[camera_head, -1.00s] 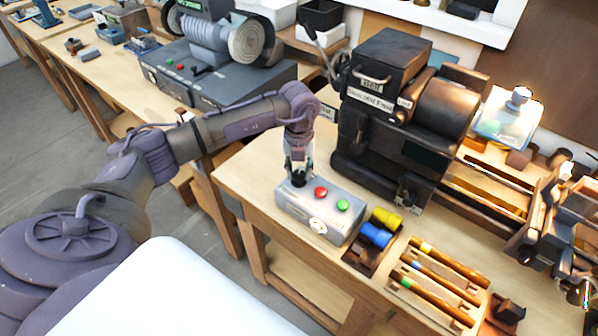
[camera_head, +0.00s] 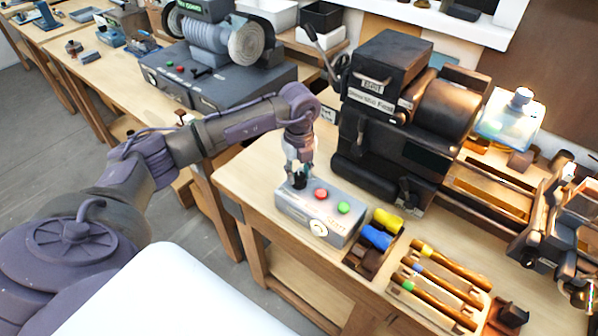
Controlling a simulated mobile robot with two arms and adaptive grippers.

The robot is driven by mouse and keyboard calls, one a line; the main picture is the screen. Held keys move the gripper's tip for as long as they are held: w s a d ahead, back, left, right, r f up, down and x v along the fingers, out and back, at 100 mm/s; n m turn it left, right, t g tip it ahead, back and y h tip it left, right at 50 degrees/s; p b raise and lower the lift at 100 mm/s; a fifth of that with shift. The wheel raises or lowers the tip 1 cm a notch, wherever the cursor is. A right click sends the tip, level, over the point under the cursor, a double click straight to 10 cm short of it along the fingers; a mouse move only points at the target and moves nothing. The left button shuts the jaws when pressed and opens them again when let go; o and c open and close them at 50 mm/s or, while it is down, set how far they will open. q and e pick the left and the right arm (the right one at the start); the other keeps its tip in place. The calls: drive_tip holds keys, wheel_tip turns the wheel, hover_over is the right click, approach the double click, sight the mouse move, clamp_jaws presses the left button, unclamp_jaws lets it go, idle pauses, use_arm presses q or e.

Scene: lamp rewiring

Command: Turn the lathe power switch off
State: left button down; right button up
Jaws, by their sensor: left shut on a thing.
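The lathe power switch box (camera_head: 296,215) is a grey box at the front left of the wooden bench. It has a red button (camera_head: 321,193), a green button (camera_head: 344,208) and a round pale dial on its front. My left gripper (camera_head: 299,183) points down at the left end of the box top, shut on a small black switch knob (camera_head: 299,181) there. The fingers hide most of the knob, so its position cannot be read. The dark lathe (camera_head: 395,125) stands behind the box. My right gripper is not in view.
Blue and yellow rolls (camera_head: 377,236) sit in a dark holder right of the box. A rack of wooden-handled tools (camera_head: 437,285) lies farther right. A grey grinder (camera_head: 215,75) stands on the bench behind my left arm.

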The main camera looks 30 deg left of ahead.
sight(299, 175)
use_arm(q)
drive_tip(key=c, duration=0.8)
unclamp_jaws()
wheel_tip(299, 175, up, 12)
drive_tip(key=shift+r, duration=0.1)
